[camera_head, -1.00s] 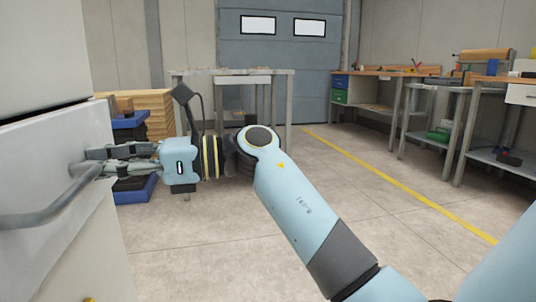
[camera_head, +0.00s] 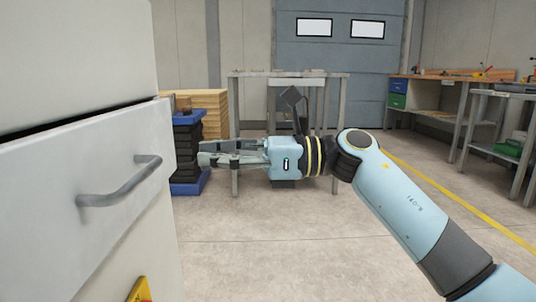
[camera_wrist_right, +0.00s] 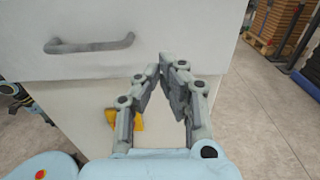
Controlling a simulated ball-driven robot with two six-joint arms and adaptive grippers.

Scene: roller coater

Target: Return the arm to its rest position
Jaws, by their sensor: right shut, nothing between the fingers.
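My right arm (camera_head: 400,205) comes in from the lower right in the head view. My right gripper (camera_head: 202,154) points left, is shut and holds nothing. It is clear of the grey bar handle (camera_head: 120,184) on the white cabinet front (camera_head: 60,190), to the right of it. In the right wrist view the gripper (camera_wrist_right: 168,62) has its fingertips close together, with the handle (camera_wrist_right: 90,45) ahead and to the left, apart from the fingers. My left gripper is not in the head view.
A workbench (camera_head: 290,74) stands behind the right gripper. A blue and black stack (camera_head: 188,150) and wooden pallets (camera_head: 205,112) stand beyond the cabinet. Side benches (camera_head: 450,90) line the right. The concrete floor in the middle is open.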

